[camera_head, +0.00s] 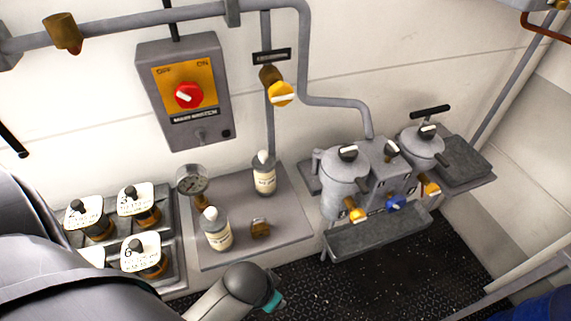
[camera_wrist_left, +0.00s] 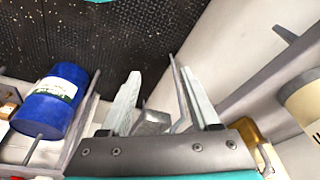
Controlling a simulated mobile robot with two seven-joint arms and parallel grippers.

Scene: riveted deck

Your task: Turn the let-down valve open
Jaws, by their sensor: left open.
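A valve with a yellow round knob (camera_head: 282,93) sits on the vertical pipe on the wall, under a small dark label plate (camera_head: 271,56) whose text I cannot read. I cannot tell for sure that this is the let-down valve. Two orange-yellow knobs (camera_head: 357,215) (camera_head: 432,188) and a blue knob (camera_head: 396,203) are on the grey pot unit. My left gripper (camera_wrist_left: 160,100) is open in the left wrist view, its two fingers apart with nothing clearly between them. It points toward the dark deck, away from any valve I can see. My right gripper is not in view.
A grey switch box (camera_head: 185,135) with a red knob hangs on the wall. A shelf (camera_head: 285,232) carries a gauge (camera_head: 192,180) and bottles. Several tagged valves (camera_head: 138,200) stand left. A blue drum (camera_wrist_left: 50,108) shows in the wrist view. The studded deck is open.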

